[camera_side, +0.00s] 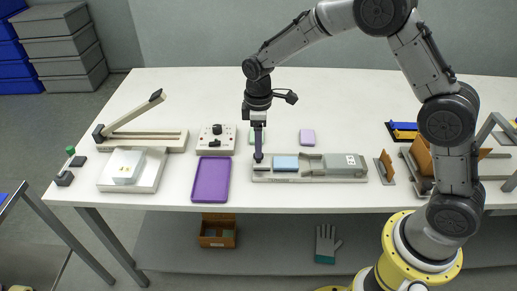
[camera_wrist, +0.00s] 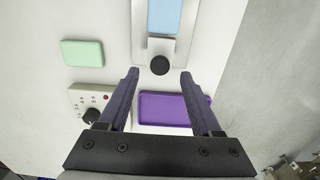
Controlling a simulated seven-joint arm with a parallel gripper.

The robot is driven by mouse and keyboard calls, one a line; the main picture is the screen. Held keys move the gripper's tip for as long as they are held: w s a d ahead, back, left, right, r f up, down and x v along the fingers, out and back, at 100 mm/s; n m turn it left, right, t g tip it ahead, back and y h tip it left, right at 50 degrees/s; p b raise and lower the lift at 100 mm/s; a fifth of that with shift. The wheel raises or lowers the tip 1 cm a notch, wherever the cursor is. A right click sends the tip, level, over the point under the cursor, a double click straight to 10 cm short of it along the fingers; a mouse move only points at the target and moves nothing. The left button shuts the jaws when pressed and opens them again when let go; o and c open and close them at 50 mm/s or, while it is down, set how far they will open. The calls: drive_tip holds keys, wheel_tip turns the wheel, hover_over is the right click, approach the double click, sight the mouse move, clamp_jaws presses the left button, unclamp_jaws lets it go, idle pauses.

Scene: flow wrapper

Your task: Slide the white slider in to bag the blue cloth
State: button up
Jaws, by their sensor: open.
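The blue cloth (camera_side: 285,163) lies folded in the pale wrapper bed (camera_side: 310,178), left of the grey wrapper housing (camera_side: 345,165). In the wrist view the blue cloth (camera_wrist: 165,15) shows at the top edge. The white slider (camera_wrist: 160,48) sits just beside the cloth, with a round black knob (camera_wrist: 160,65) on it. My gripper (camera_wrist: 160,72) is open, its two dark purple fingers on either side of the knob with gaps showing. In the side view my gripper (camera_side: 258,158) points down at the left end of the bed and hides most of the slider.
A purple tray (camera_side: 211,180) and a control box with a dial (camera_side: 216,139) stand to the left. A green block (camera_wrist: 82,53) and a lilac block (camera_side: 307,136) lie behind the bed. A small brown-faced stand (camera_side: 385,167) is right of the wrapper. The table's front edge is close.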

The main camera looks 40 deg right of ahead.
sight(262, 159)
drive_tip(key=shift+f, duration=1.6)
clamp_jaws()
